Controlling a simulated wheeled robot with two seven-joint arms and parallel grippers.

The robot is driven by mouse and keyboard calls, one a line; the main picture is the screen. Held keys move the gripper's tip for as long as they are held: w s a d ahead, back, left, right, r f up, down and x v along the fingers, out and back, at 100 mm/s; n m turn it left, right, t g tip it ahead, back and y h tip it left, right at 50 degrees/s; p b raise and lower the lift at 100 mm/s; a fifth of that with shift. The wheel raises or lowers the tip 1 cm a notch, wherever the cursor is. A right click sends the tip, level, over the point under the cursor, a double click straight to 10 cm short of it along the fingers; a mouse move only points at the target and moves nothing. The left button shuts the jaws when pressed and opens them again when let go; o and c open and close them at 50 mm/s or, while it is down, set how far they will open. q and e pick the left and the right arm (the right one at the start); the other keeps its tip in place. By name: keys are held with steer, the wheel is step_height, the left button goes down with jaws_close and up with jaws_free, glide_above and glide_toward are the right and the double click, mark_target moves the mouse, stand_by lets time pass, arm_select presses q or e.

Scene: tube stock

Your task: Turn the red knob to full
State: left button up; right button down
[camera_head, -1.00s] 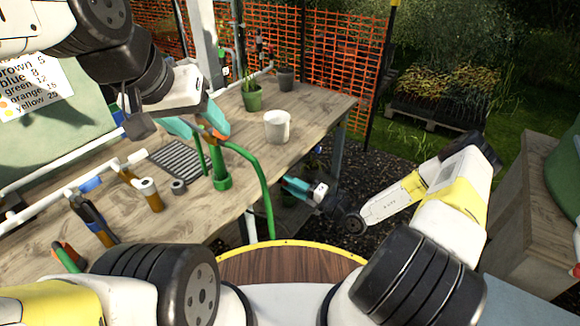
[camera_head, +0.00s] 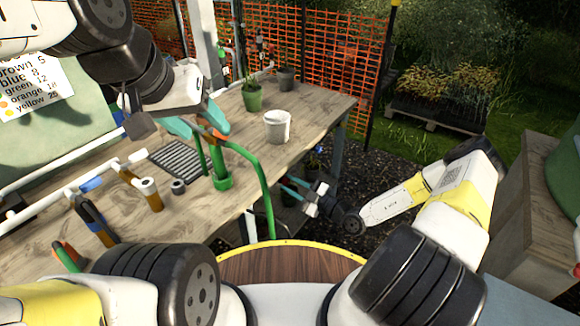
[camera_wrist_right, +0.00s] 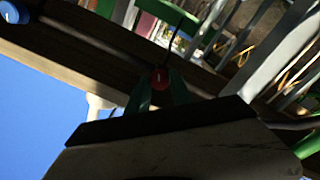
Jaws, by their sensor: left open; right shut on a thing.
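In the head view my right gripper (camera_head: 288,184) reaches under the bench's right edge, and I cannot make out the knob there. My left gripper (camera_head: 202,128) is open above the bench, its teal fingers close to an orange piece at the top of a green upright with a hose.
The wooden bench (camera_head: 322,110) carries a white mug (camera_head: 277,127), a green plant pot (camera_head: 252,100), a dark pot (camera_head: 286,78), a slotted grey tray (camera_head: 174,160) and several tubes. A green hose (camera_head: 264,185) hangs over the bench's front edge. An orange mesh fence stands behind.

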steer(key=m, duration=0.6)
steer(key=shift+d, duration=0.1)
stand_by(0.5)
steer(key=c, duration=1.1)
jaws_free()
steer(key=shift+c, duration=0.2)
steer(key=v, duration=0.7)
steer(key=shift+s+d, duration=0.25)
steer(key=shift+d, duration=0.05)
steer(key=shift+r, duration=0.1)
